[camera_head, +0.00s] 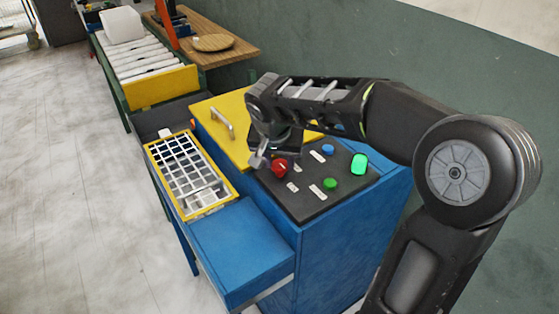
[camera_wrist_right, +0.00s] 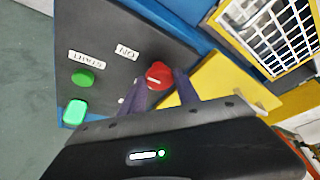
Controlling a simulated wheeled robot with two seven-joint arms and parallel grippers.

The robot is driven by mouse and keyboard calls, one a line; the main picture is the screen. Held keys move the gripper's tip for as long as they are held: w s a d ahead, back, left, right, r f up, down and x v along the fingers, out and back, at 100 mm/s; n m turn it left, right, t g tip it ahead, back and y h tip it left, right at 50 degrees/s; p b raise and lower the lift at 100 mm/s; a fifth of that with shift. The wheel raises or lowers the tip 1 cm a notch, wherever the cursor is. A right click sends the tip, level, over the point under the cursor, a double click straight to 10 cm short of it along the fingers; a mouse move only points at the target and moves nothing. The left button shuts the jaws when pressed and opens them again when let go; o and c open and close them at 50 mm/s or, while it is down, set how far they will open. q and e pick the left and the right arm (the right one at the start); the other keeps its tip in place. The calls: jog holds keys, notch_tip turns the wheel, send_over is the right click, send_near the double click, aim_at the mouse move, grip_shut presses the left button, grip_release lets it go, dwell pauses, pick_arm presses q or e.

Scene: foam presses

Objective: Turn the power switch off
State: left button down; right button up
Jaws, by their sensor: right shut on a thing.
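The power switch is most likely the red round knob (camera_head: 279,168) on the black control panel (camera_head: 304,205) of the blue cabinet. In the right wrist view the red knob (camera_wrist_right: 158,75) carries a pale mark, and a label reading ON lies beside it. My right gripper (camera_wrist_right: 160,86) has one finger on each side of the knob and is shut on it. In the head view my right gripper (camera_head: 262,158) is at the knob's left edge, partly hidden by its own wrist. My left gripper is in neither view.
A glowing green lamp (camera_head: 359,163), a green button (camera_head: 330,183) and a blue button (camera_head: 328,150) share the panel. A yellow lid with a handle (camera_head: 223,124) and a yellow-framed grid (camera_head: 187,175) lie to the left. A roller conveyor (camera_head: 145,61) stands behind.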

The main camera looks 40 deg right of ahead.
grip_shut()
jog(key=shift+n, duration=0.5)
jog(key=n+y, duration=0.1)
jog(key=n, duration=0.1)
jog(key=shift+n+t, duration=0.3)
jog(key=shift+t, duration=0.1)
jog(key=n, duration=0.1)
jog(key=n+y, duration=0.1)
jog(key=n, duration=0.1)
jog(key=shift+s+d+r+n+t+y, duration=0.1)
jog(key=shift+d+n+t+y, duration=0.05)
jog(key=shift+n+t+y, duration=0.15)
jog(key=n+y, duration=0.1)
jog(key=n, duration=0.1)
jog(key=shift+d+n, duration=0.1)
jog(key=shift+n, duration=0.3)
jog(key=n+y+b, duration=0.1)
jog(key=n, duration=0.3)
jog(key=shift+d+y, duration=0.1)
jog(key=shift+y, duration=0.3)
jog(key=shift+d+n+g+y+b, duration=0.1)
jog(key=shift+n+g+y+b, duration=0.45)
jog(key=shift+n, duration=1.35)
